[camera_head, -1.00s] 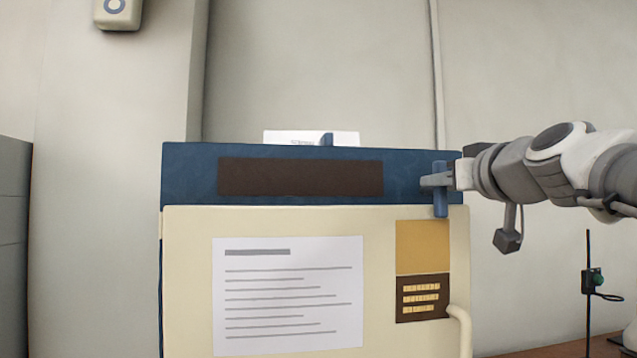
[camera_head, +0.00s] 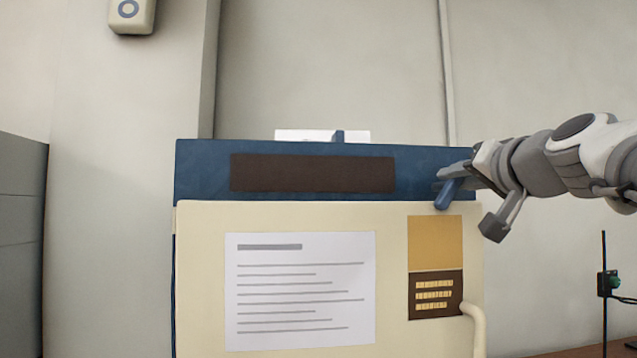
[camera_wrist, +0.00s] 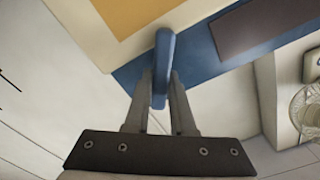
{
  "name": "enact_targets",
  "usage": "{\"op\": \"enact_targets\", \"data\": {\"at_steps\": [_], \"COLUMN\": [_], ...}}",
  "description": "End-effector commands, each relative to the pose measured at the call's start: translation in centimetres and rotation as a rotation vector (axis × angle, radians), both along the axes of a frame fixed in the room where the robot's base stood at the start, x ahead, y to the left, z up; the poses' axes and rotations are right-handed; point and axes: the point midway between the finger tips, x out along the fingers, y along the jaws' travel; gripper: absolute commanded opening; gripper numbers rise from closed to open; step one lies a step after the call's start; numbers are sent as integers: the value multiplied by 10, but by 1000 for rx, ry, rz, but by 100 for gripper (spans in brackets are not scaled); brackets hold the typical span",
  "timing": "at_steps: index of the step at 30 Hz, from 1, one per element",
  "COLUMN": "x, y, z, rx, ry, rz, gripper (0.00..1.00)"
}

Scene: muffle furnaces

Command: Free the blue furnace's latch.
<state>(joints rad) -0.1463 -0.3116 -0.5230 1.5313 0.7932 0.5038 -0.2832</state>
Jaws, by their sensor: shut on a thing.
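The blue furnace (camera_head: 210,165) has a blue top band with a dark brown panel and a cream door (camera_head: 390,222) below it. The blue latch (camera_head: 448,193) sits at the band's right end, above the door's upper right corner. It is tilted, its lower end towards the left. My gripper (camera_head: 450,180) reaches it from the right and is shut on it. In the wrist view, the two grey fingers (camera_wrist: 160,95) stand on either side of the blue latch (camera_wrist: 163,60). The fingers hide part of the latch in the head view.
A curved cream handle (camera_head: 477,325) is at the door's lower right. A printed sheet (camera_head: 300,290) and a yellow and brown label (camera_head: 435,245) are on the door. A grey cabinet (camera_head: 22,240) is at left.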

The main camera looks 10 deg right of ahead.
Motion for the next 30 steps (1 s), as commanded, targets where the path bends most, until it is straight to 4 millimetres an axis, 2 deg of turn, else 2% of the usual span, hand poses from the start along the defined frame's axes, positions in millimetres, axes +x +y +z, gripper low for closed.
{"op": "enact_targets", "data": {"at_steps": [18,30], "x": [-1,-1], "y": [-6,-7], "z": [-5,-9], "rx": [583,869], "ry": [-2,-2], "rz": [-2,-2], "gripper": [0,0]}}
